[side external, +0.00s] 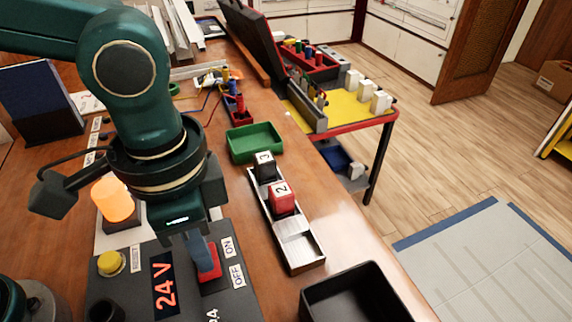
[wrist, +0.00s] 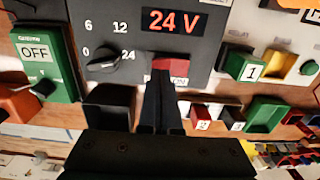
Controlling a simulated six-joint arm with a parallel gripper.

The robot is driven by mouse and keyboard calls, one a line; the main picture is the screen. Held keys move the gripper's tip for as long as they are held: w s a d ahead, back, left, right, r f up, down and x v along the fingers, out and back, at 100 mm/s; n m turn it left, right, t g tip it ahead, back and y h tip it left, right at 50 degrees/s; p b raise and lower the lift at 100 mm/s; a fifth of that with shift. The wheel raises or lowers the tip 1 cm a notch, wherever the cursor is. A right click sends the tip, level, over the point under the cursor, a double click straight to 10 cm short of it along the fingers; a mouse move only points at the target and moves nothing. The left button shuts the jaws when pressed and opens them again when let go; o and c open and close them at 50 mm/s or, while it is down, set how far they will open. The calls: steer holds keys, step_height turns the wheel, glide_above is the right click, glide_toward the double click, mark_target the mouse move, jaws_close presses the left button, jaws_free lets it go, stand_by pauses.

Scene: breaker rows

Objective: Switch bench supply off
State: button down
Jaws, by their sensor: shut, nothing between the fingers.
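The bench supply (side external: 222,300) is a dark panel whose red display (side external: 164,285) is lit and reads 24 V; it also reads 24 V in the wrist view (wrist: 173,21). Its red rocker switch (side external: 213,275) sits beside the ON label (side external: 228,246) and OFF label (side external: 238,276). The switch also shows in the wrist view (wrist: 172,65), partly covered by my fingers. My gripper (side external: 204,264) is shut and empty, pointing down with its fingertips at the switch. I cannot tell whether they touch it or which way the rocker is tipped.
A voltage knob (wrist: 103,60) and a green box labelled OFF (wrist: 37,52) are left of the switch. An orange lamp (side external: 113,200) glows behind the supply. A metal tray (side external: 296,262) with numbered blocks, a green tray (side external: 254,143) and a black bin (side external: 355,295) stand to the right.

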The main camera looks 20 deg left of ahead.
steer(key=shift+f, duration=1)
stand_by(0.3)
steer(key=shift+r, duration=3.55)
steer(key=w+a+r+n+t+h, duration=0.1)
steer(key=a+r+n, duration=0.2)
steer(key=a, duration=0.3)
steer(key=w+a+r+n+t, duration=0.1)
steer(key=a+r+n+t, duration=0.1)
steer(key=a, duration=0.4)
steer(key=s+a+f+n+t+y, duration=0.1)
steer(key=s+a+f+n+t, duration=0.1)
steer(key=s+a+f+n, duration=0.2)
steer(key=shift+s+a+f+t, duration=0.15)
steer(key=shift+a+f+t, duration=0.15)
steer(key=shift+a+f, duration=0.55)
